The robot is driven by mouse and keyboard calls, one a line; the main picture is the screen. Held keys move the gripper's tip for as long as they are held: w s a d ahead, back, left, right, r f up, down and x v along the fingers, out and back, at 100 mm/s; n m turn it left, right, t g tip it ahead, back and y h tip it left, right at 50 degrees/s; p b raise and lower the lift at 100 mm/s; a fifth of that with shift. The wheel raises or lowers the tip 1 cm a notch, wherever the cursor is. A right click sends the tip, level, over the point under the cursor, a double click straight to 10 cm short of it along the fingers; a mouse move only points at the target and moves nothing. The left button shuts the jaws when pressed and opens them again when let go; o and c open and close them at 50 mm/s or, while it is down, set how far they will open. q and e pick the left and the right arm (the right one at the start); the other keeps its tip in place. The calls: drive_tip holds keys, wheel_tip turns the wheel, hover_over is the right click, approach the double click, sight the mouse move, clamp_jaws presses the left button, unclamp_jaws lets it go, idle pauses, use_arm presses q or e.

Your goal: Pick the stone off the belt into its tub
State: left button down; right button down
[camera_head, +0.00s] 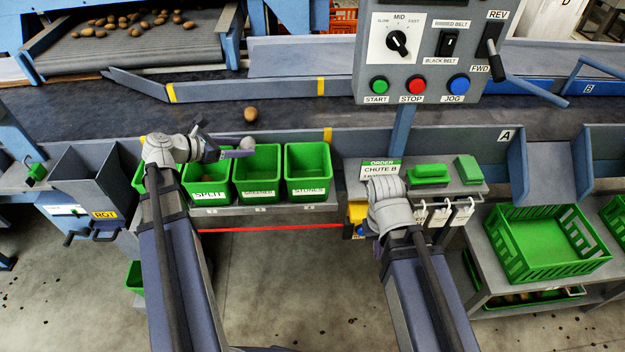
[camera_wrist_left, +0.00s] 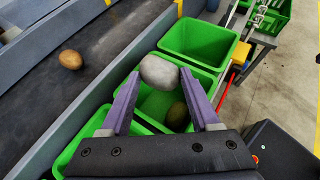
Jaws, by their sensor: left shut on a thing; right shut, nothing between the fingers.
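A grey, roundish stone (camera_head: 248,143) is between the fingertips of my left gripper (camera_head: 236,150). In the left wrist view the purple fingers (camera_wrist_left: 168,98) are shut on the stone (camera_wrist_left: 159,72). It hangs above the green tub labelled GREENED (camera_head: 257,172), in which a dark potato (camera_wrist_left: 178,114) lies. The green tub labelled STONES (camera_head: 308,165) stands just to the right and looks empty; it also shows in the left wrist view (camera_wrist_left: 198,42). My right arm reaches the front of the control stand, but its gripper fingers are hidden.
A single potato (camera_head: 251,116) lies on the dark belt (camera_head: 350,115) behind the tubs. The SPLIT tub (camera_head: 207,182) stands left of GREENED. A grey rail separates belt and tubs. The control box (camera_head: 430,50) overhangs the belt at the right.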

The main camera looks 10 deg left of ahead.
use_arm(q)
drive_tip(key=w+d+m+g+h, duration=0.1)
drive_tip(key=w+d, duration=0.2)
drive_tip(key=d, duration=0.4)
drive_tip(key=w+d+m+g+h, duration=0.1)
drive_tip(key=w+d+m, duration=0.15)
drive_tip(key=d, duration=0.45)
wheel_tip(320, 180, down, 6)
drive_tip(key=b, duration=0.6)
drive_tip(key=shift+w+a+n, duration=0.15)
drive_tip(key=shift+w+n, duration=0.2)
drive_tip(key=shift+c, duration=0.2)
unclamp_jaws()
drive_tip(key=p+v, duration=0.3)
drive_tip(key=v, duration=0.5)
drive_tip(key=shift+p, duration=0.35)
